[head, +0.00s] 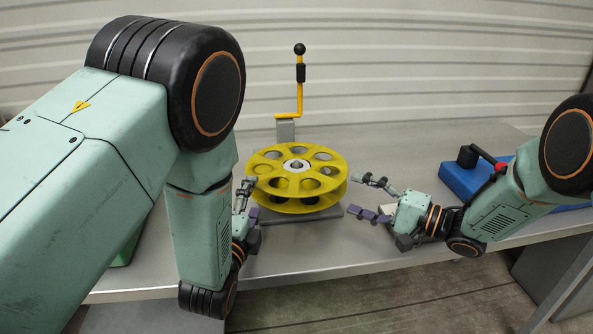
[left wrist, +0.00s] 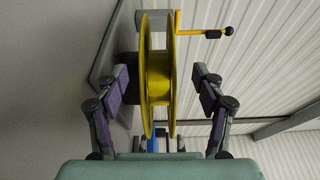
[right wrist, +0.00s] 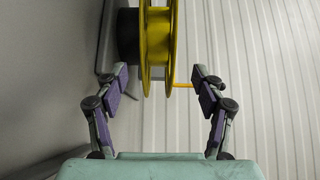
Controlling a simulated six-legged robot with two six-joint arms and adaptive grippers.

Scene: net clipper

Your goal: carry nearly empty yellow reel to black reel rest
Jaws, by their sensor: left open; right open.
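The yellow reel (head: 298,172), with round holes in its flanges, lies flat over a dark grey base plate (head: 300,214) on the table. My left gripper (head: 250,199) is open at its left side. My right gripper (head: 354,195) is open at its right side. In the left wrist view the reel (left wrist: 157,80) stands edge-on between the spread fingers, with gaps on both sides. In the right wrist view the reel (right wrist: 157,45) is just ahead of the fingertips. A black block (right wrist: 128,35) shows under it; I cannot tell whether this is the reel rest.
A yellow crank with a black knob (head: 299,49) rises from a grey block (head: 285,130) behind the reel. A blue case (head: 462,181) with black and red parts lies at the right. The grey table (head: 390,150) is bare behind the right gripper. A corrugated wall stands behind.

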